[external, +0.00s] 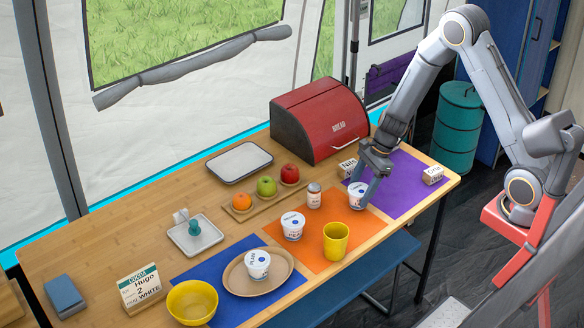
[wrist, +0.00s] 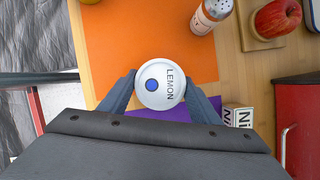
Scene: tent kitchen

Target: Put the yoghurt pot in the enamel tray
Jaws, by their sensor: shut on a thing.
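My gripper (external: 373,178) is shut on a white yoghurt pot (external: 357,195) at the border of the orange and purple mats. In the wrist view the pot's lid (wrist: 161,84) reads LEMON and sits between the two fingers. I cannot tell whether the pot touches the table. A second yoghurt pot (external: 293,226) stands on the orange mat. A third pot (external: 257,264) stands on the tan oval tray (external: 234,282) on the blue mat. The white enamel tray (external: 239,178) with a dark rim lies empty at the back, left of the red bread bin.
The red bread bin (external: 320,118) stands behind my gripper. A board with an orange, a green apple and a red apple (external: 289,173) lies before the enamel tray. A yellow bowl (external: 192,302) is front left.

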